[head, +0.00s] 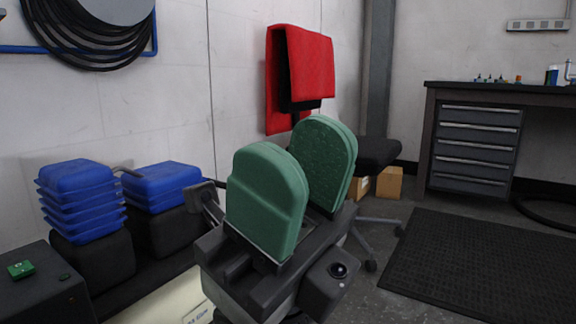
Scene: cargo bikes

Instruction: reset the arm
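My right gripper (292,146) stands close in front of the camera in the middle of the head view. Its two broad green fingers point up from a dark body. The fingers are apart, with a gap between them and nothing held in it. The textured inner face of the right-hand finger shows. My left gripper is not in view.
Stacked blue items (80,198) and a blue-topped dark bin (160,185) stand at left. A green object (20,269) lies on a dark surface. A drawer workbench (478,140), cardboard box (389,182) and floor mat (490,265) are right.

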